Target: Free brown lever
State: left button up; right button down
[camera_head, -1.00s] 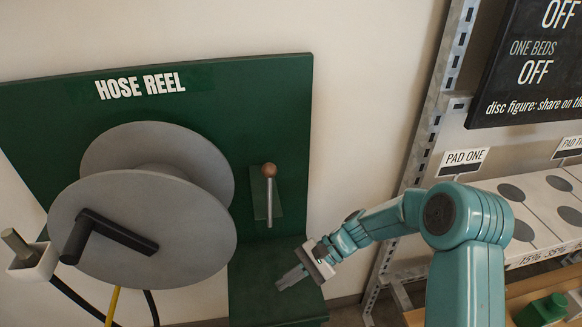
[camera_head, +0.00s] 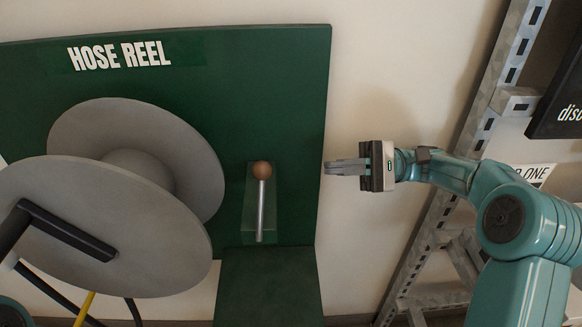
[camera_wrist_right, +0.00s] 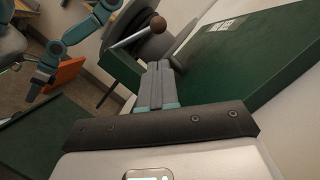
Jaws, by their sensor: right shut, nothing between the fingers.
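The brown-knobbed lever (camera_head: 261,205) is a silver rod topped by a round brown ball. It stands upright on a small plate on the green hose reel board, right of the reel. The lever's knob (camera_wrist_right: 158,24) also shows in the right wrist view, beyond the fingertips. My right gripper (camera_head: 328,167) is shut and empty, at about knob height and to the right of the lever, with a clear gap between. Its closed fingers show in the right wrist view (camera_wrist_right: 157,68). My left gripper does not show in the head view.
The grey hose reel (camera_head: 100,225) with its black crank (camera_head: 65,232) fills the left. The green board (camera_head: 290,100) ends at a right edge near my right fingertips. A metal rack (camera_head: 475,150) and a dark sign (camera_head: 565,100) stand at the right.

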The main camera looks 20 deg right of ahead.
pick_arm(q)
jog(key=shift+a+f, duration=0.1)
pick_arm(e)
send_near(263, 203)
jog(key=w+a+r, duration=0.4)
jog(key=shift+a+r, duration=0.25)
jog(key=shift+a, duration=0.05)
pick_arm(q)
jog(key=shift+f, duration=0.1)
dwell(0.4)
